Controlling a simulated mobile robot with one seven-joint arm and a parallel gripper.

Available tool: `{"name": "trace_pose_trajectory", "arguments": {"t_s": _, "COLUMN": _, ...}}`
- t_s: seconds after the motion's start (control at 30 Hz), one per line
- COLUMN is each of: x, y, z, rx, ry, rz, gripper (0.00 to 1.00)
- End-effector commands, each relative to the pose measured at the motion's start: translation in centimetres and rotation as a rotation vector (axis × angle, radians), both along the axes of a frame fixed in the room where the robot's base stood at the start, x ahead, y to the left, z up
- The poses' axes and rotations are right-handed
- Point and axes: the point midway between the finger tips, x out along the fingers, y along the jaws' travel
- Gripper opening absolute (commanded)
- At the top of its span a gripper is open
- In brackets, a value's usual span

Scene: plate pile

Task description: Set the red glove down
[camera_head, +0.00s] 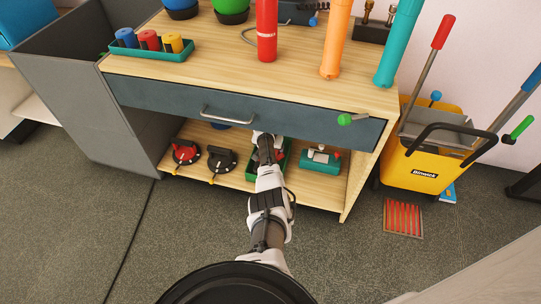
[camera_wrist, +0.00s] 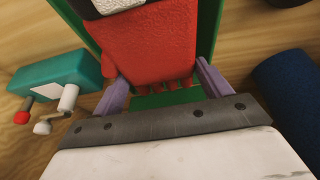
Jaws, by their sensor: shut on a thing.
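The red glove (camera_wrist: 150,45) fills the top middle of the wrist view, with its dark and white cuff end at the top edge. My gripper (camera_wrist: 160,80) has its purple fingers on either side of the glove and is shut on it. The glove is over a green tray (camera_wrist: 207,30) on the wooden shelf; I cannot tell if it touches the tray floor.
A teal device (camera_head: 320,164) lies right of the tray and also shows in the wrist view (camera_wrist: 62,76). A dark blue cylinder (camera_wrist: 290,90) is close on the other side. The drawer front (camera_head: 250,112) overhangs my arm. A red-and-black device (camera_head: 186,152) sits on the shelf's left.

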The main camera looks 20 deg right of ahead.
Motion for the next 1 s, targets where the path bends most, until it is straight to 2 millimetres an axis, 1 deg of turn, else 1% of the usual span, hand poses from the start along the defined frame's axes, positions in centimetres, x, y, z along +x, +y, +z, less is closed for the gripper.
{"name": "trace_pose_trajectory", "arguments": {"t_s": 0.27, "x": 0.8, "y": -0.6, "z": -0.3, "rx": -0.001, "ry": -0.001, "rz": 0.000, "gripper": 0.48}}
{"name": "trace_pose_trajectory", "arguments": {"t_s": 0.4, "x": 0.8, "y": -0.5, "z": -2.5, "rx": 0.001, "ry": 0.001, "rz": 0.000, "gripper": 0.48}}
{"name": "trace_pose_trajectory", "arguments": {"t_s": 0.5, "x": 0.8, "y": -0.5, "z": -3.4, "rx": -0.001, "ry": -0.001, "rz": 0.001, "gripper": 0.48}}
{"name": "trace_pose_trajectory", "arguments": {"t_s": 0.8, "x": 0.8, "y": -0.5, "z": -3.4, "rx": 0.001, "ry": -0.001, "rz": 0.000, "gripper": 0.48}}
{"name": "trace_pose_trajectory", "arguments": {"t_s": 1.0, "x": 0.8, "y": -0.5, "z": -4.1, "rx": 0.000, "ry": 0.000, "rz": 0.000, "gripper": 0.48}}
